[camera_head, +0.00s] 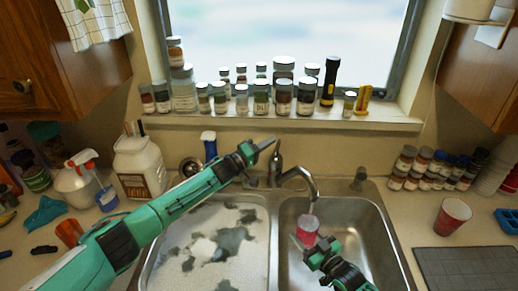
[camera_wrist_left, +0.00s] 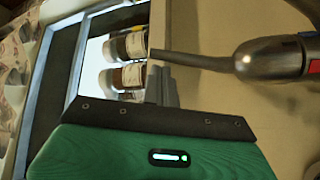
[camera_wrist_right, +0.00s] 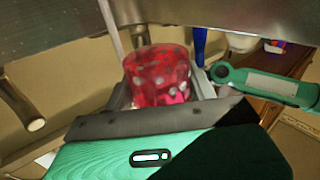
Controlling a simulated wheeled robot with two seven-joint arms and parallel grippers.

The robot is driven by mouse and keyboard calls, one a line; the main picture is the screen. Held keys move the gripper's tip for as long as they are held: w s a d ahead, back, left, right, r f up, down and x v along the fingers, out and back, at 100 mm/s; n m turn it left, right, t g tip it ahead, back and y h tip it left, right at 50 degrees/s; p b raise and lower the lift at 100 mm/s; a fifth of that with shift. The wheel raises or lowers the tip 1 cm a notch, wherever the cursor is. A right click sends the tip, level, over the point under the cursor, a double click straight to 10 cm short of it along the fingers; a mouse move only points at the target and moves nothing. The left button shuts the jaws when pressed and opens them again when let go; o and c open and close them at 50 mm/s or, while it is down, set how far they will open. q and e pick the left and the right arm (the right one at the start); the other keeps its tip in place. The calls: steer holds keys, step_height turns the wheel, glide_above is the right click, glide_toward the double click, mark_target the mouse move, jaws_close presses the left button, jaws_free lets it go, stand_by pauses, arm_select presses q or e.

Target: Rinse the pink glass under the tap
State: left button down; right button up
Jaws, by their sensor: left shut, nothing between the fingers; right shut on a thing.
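The pink glass (camera_head: 307,229) is over the right sink basin, under the tap's spout (camera_head: 303,178). In the right wrist view the glass (camera_wrist_right: 158,76) is see-through red with pale spots, held between the fingers. My right gripper (camera_head: 316,249) is shut on it. A pale thin stream (camera_wrist_right: 110,28) comes down at the glass; it looks like running water. My left gripper (camera_head: 268,146) is shut and empty beside the tap's upright handle (camera_head: 276,158). In the left wrist view the dark handle rod (camera_wrist_left: 190,60) lies just past its fingertips; I cannot tell whether they touch.
Jars (camera_head: 283,80) crowd the windowsill behind the tap. The left basin (camera_head: 170,270) has grey and white patches. A red cup (camera_head: 453,216) and a dark mat (camera_head: 465,268) are on the right counter. Bottles and a white jug (camera_head: 138,165) fill the left counter.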

arm_select(q)
steer(key=shift+w+d+r, duration=0.15)
steer(key=shift+w+d, duration=0.2)
steer(key=shift+d, duration=0.1)
steer(key=shift+s, duration=0.1)
steer(key=shift+s+d+f+m+h, duration=0.1)
steer(key=shift+s+f+m+h, duration=0.15)
steer(key=shift+s+m, duration=0.25)
steer(key=shift+s+d+f+m+h, duration=0.1)
steer(key=shift+s+f+m+h, duration=0.1)
steer(key=shift+s+m, duration=0.25)
steer(key=v, duration=1)
steer(key=shift+f, duration=0.15)
steer(key=shift+w+a, duration=0.1)
